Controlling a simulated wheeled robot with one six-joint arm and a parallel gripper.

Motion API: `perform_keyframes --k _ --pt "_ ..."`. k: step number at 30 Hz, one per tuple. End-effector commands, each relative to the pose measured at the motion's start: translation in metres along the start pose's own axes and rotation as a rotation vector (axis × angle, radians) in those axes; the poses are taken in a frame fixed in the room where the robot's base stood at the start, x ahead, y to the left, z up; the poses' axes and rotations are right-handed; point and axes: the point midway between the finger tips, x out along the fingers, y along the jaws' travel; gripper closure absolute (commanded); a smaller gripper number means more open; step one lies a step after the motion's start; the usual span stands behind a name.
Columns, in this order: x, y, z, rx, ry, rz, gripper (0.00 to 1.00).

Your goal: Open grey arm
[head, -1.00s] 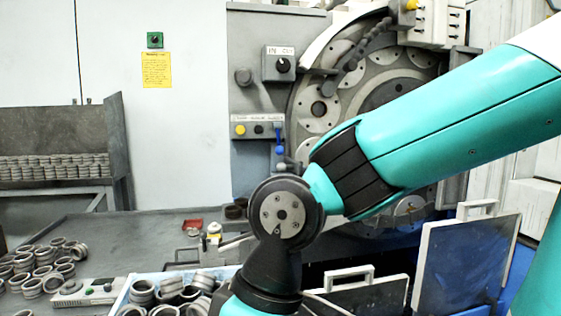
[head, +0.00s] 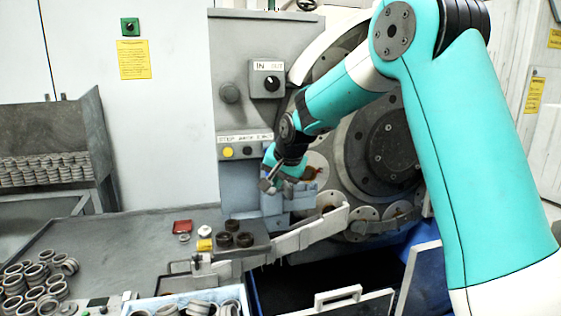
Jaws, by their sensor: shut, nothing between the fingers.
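A long light-grey arm (head: 310,232) runs from the small table of the grinder up toward the right, in front of the large round disc, in the head view. My gripper (head: 268,184) is small in the picture, shut and empty. It is in front of the grey machine column, below the button panel and above the left part of the grey arm. A grey block (head: 288,203) is just under and beside it; I cannot tell whether they touch. My own arm hides part of the disc.
Dark rings (head: 225,239) stand on the machine's table left of the grey arm. A button panel (head: 245,146) is close above my gripper. A light-blue box (head: 190,305) of rings and upright handled panels (head: 345,303) are in front. Many loose rings (head: 38,285) lie at left.

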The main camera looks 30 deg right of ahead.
Motion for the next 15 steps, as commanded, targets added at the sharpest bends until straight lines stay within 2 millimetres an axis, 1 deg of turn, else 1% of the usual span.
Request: perform_keyframes --k 1,3,4,6,8,11,15 --pt "-0.004 0.001 -0.026 0.060 0.033 0.012 1.00" --pt "0.001 0.006 -0.046 0.122 0.070 0.020 1.00" --pt "0.003 0.007 -0.052 0.140 0.082 0.022 1.00" --pt "0.009 0.010 -0.060 0.164 0.095 0.025 1.00" --pt "0.015 0.011 -0.062 0.171 0.098 0.026 1.00" --pt "0.030 0.011 -0.062 0.169 0.096 0.027 1.00" --pt "0.056 0.011 -0.064 0.167 0.095 0.026 1.00"
